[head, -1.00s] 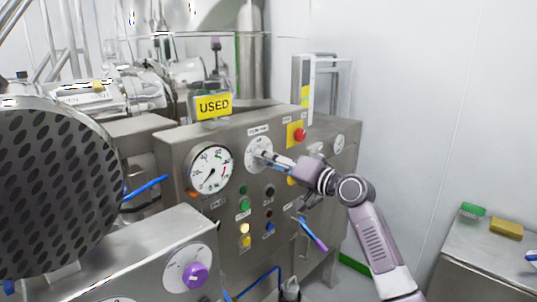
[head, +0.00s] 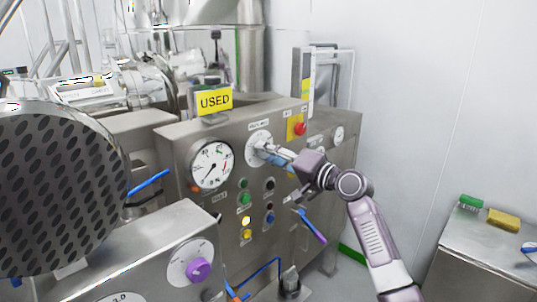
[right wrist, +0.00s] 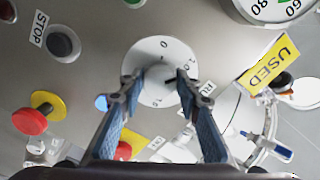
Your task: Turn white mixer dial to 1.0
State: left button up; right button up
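The white mixer dial (head: 257,150) is a round face on the steel control panel, under a small label. My right gripper (head: 262,150) reaches it from the right. In the right wrist view the dial (right wrist: 163,50) shows a 0 near its top and other numbers along its right side. My right gripper's fingertips (right wrist: 161,77) stand apart, one on each side of the dial's middle. The white knob is hard to separate from the white face, so contact is unclear. The dial's pointer cannot be read. My left gripper is not in view.
A pressure gauge (head: 211,164) sits left of the dial, with several coloured buttons below. A red stop button (head: 299,129) is to the right. A yellow USED sign (head: 214,102) stands on top. A purple knob (head: 199,270) is on the nearer panel; a perforated disc (head: 60,190) fills the left.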

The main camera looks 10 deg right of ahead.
jog(key=o, duration=0.4)
jog(key=shift+d, duration=0.1)
jog(key=shift+o, duration=0.2)
jog(key=v, duration=1.2)
